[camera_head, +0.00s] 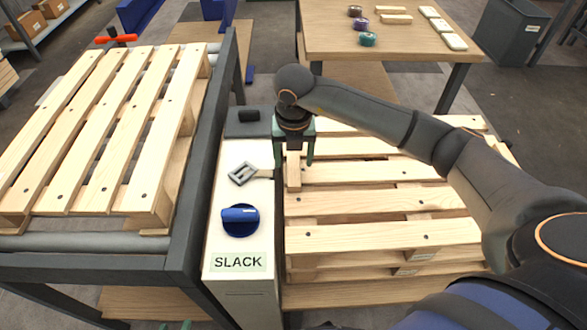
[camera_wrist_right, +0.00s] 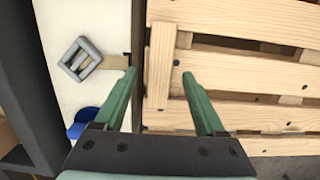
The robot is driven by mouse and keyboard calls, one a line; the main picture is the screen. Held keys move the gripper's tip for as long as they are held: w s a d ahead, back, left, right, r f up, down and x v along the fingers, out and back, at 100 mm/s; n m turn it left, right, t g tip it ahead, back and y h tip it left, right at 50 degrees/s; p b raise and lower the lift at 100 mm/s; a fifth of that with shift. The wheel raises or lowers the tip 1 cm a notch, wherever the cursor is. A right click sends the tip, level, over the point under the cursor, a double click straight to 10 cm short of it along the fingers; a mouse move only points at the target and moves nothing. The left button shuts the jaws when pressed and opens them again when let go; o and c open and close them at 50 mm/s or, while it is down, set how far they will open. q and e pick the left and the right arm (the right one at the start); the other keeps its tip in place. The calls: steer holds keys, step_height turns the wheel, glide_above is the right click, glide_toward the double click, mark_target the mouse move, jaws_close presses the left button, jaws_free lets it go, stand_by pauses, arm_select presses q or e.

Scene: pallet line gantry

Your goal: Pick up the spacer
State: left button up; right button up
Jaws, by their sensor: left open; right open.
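The likely spacer is a short, pale wooden block (camera_head: 293,180) at the left edge of the right-hand pallet stack. It also shows in the right wrist view (camera_wrist_right: 160,65), lying across the ends of the top boards. My right gripper (camera_head: 295,162) is open above the block, pointing down. In the right wrist view its green fingers (camera_wrist_right: 160,120) are spread and empty, with the block's near end between and beyond them. I cannot tell the exact height gap. Two small green tips at the bottom edge of the head view appear to be my left gripper (camera_head: 175,326); the rest of it is cut off.
A white panel (camera_head: 239,288) labelled SLACK, with a blue knob (camera_head: 240,220) and a grey buckle (camera_head: 243,174), stands left of the stack (camera_head: 380,205). Another pallet (camera_head: 100,130) lies on a roller frame. A table (camera_head: 400,38) stands behind.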

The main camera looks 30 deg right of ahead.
mark_target(293, 169)
step_height(293, 169, down, 3)
steer(key=shift+w+r, duration=0.15)
steer(key=shift+r, duration=0.05)
steer(key=shift+c, duration=0.4)
steer(key=shift+r, duration=0.1)
jaws_close()
